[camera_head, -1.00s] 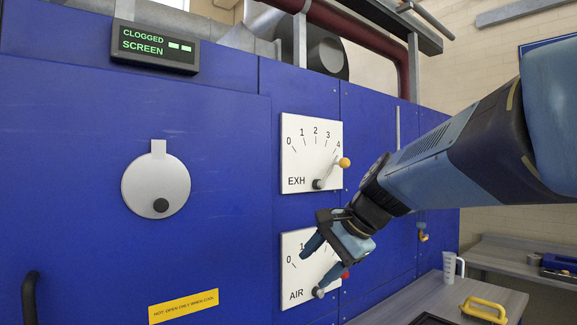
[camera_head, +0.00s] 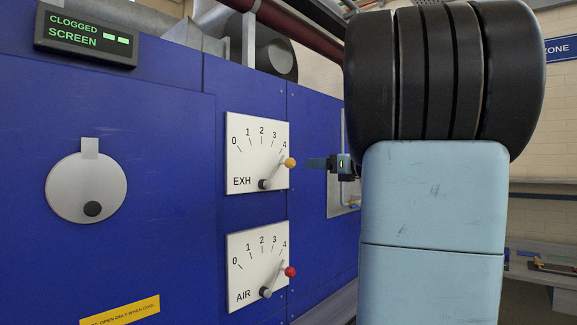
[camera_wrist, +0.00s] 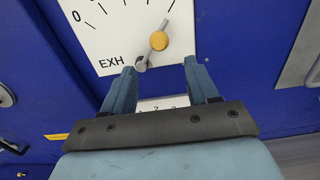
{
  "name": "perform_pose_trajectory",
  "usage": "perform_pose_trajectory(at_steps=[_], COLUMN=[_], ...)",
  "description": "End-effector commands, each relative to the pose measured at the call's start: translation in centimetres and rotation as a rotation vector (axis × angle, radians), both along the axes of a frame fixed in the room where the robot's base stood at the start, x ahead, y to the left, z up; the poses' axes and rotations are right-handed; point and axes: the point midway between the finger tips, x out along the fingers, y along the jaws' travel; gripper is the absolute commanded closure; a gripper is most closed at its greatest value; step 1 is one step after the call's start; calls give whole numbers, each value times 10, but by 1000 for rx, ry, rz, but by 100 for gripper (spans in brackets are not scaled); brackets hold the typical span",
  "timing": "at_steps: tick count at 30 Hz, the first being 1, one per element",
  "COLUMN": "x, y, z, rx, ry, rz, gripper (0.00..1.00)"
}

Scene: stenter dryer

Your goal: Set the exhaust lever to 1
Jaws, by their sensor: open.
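The exhaust lever (camera_head: 277,173) is a grey arm with a yellow knob (camera_head: 290,162) on the white EXH plate (camera_head: 245,160), whose scale runs 0 to 4. The lever tilts up and right, its knob by the 4. The knob also shows in the wrist view (camera_wrist: 159,41), just beyond and roughly between the fingertips. My gripper (camera_head: 313,163) is just right of the knob in the head view, at about its height. In the wrist view my gripper (camera_wrist: 159,68) has its two blue fingers spread apart with nothing between them.
The AIR plate (camera_head: 244,262) with its red-knobbed lever (camera_head: 290,271) sits below the EXH plate, also near 4. A "CLOGGED SCREEN" display (camera_head: 86,36) and a round grey cover (camera_head: 70,188) are to the left. My arm fills the right of the head view.

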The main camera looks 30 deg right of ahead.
Motion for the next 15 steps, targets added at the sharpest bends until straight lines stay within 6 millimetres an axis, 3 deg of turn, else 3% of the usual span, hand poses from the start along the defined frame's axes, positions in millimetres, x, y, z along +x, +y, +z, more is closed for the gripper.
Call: perform_pose_trajectory(at_steps=[15], x=[84], y=[31], z=[-1], rx=[-3], ry=[1], rz=[2], gripper=[41])
